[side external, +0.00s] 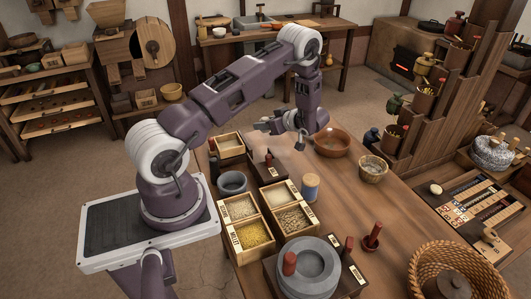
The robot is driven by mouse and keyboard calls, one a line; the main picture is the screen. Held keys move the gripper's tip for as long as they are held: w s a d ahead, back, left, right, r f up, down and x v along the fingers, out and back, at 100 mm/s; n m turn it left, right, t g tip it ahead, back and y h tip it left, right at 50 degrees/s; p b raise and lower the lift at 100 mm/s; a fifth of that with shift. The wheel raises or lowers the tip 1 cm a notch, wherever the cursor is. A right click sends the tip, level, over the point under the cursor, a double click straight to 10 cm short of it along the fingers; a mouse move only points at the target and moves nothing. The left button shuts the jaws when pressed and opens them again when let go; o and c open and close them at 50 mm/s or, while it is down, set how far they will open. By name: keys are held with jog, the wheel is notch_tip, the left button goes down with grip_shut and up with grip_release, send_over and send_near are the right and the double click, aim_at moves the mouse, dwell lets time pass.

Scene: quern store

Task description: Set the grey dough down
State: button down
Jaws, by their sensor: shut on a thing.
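My gripper (299,134) points down above the far half of the wooden table (345,198). It is shut on a small dark grey lump, the grey dough (300,144), which shows just below the fingers. The dough appears to be held above the table, left of the brown bowl (332,142). The finger detail is too small to make out, and I cannot tell the exact height of the dough.
Grain boxes (268,219), a dark grey bowl (232,183) and a blue-and-tan jar (310,187) stand nearer. A small basket (373,168) is right of the brown bowl. A grey quern (308,268) stands at the front.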

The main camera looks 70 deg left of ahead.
notch_tip(320, 180, down, 8)
jog(key=shift+f, duration=0.15)
jog(key=shift+f, duration=0.35)
jog(key=shift+f, duration=0.25)
jog(key=c, duration=0.9)
grip_release()
jog(key=shift+d, duration=0.1)
